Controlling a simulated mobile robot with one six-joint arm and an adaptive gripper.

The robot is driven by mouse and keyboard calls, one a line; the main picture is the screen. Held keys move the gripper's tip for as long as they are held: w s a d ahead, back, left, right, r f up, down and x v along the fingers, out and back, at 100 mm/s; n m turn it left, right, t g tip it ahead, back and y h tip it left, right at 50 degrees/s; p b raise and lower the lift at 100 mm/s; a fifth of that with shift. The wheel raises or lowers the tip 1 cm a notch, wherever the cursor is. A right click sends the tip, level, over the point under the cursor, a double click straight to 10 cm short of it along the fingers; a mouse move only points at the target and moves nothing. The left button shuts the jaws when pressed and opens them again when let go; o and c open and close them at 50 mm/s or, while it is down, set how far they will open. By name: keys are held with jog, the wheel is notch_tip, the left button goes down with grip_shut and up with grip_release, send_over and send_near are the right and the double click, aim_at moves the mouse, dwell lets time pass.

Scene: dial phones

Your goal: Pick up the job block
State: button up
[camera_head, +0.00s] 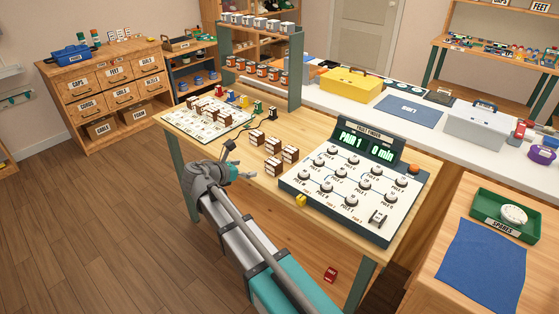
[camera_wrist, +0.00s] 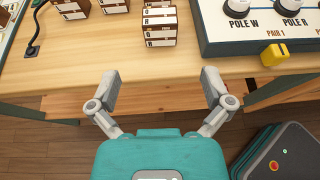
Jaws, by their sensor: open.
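A small red block (camera_head: 330,275) with white lettering lies on the floor under the front edge of the table in the head view. The lettering is too small to read surely, so I cannot tell for certain that it is the job block. It does not show in the wrist view. My gripper (camera_head: 238,163) is at the front edge of the wooden table. In the wrist view my gripper (camera_wrist: 160,80) has its fingers spread wide with nothing between them. A brown-and-white block (camera_wrist: 160,28) stands on the table ahead of the fingers, apart from them.
The console (camera_head: 340,187) with several dials fills the table's right side. A yellow block (camera_head: 301,200) sits by its front edge; it also shows in the wrist view (camera_wrist: 275,54). Several brown-and-white blocks (camera_head: 273,146) stand mid-table. A white board (camera_head: 205,121) lies left. Floor at left is clear.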

aim_at(270, 162)
jog(key=shift+w+a, duration=0.15)
jog(key=shift+w, duration=0.15)
jog(key=b+x, duration=0.3)
jog(key=x, duration=0.4)
jog(key=shift+d+f, duration=0.1)
jog(key=shift+d, duration=0.15)
jog(key=shift+w+d+f, duration=0.15)
jog(key=shift+w+d, duration=0.3)
jog(key=shift+w, duration=0.05)
